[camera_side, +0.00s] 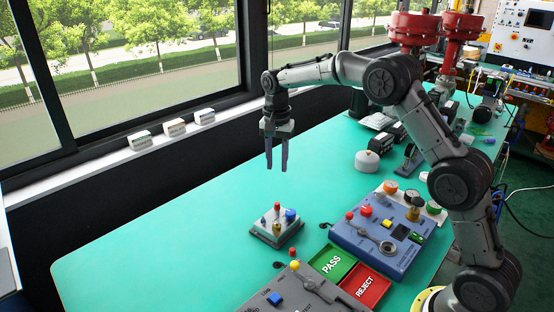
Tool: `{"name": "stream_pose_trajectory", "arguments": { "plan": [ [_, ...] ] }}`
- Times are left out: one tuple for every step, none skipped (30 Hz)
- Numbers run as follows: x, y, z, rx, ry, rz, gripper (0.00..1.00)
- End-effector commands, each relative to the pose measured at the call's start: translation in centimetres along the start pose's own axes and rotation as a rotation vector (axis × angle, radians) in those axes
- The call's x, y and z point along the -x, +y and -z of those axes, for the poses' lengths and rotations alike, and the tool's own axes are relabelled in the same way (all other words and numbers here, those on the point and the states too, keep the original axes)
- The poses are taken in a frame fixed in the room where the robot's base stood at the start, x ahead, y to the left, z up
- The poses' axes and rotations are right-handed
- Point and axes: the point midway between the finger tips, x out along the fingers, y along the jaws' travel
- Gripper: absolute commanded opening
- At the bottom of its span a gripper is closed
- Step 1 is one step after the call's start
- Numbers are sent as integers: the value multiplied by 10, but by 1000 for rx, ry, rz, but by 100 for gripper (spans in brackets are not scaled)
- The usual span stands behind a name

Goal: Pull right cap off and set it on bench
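A small grey valve positioner (268,231) sits on the green bench (170,240), left of the larger blue-grey panel box. The blue cap is on the positioner. My gripper (277,168) points straight down in the air above the positioner. Its two fingers are apart with nothing between them.
A blue-grey panel box (383,245) with knobs stands to the right. A green PASS tray (333,263) and red REJECT tray (367,287) lie in front of it, near another grey box (300,292). A white round object (367,162) stands behind. The bench's left side is clear.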

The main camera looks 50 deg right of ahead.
Motion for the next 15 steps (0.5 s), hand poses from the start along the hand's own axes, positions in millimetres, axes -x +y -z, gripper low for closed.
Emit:
{"name": "stream_pose_trajectory", "arguments": {
  "plan": [
    [-4, 1, 0, -1, -1, -2, 37],
    [-7, 1, 0, -1, -2, -3, 37],
    [-12, 1, 0, -1, -2, -3, 37],
    [-16, 1, 0, 0, -2, -3, 37],
    [-20, 1, 0, 0, -2, -4, 37],
    [-27, 2, 0, 0, -3, -4, 37],
    [-33, 2, 0, 0, -3, -5, 37],
    [-38, 2, 0, 0, -3, -5, 37],
    [-45, 1, 0, 0, -2, -4, 37],
    [-50, 1, 0, 0, -2, -3, 37],
    [-56, 2, 0, 0, -2, -4, 37],
    [-63, 2, 0, 0, -3, -4, 37],
    [-69, 2, 0, 0, -3, -4, 37],
    [-74, 2, 0, 0, -3, -4, 37],
    [-81, 2, 0, 0, -2, -3, 37]
  ]
}}
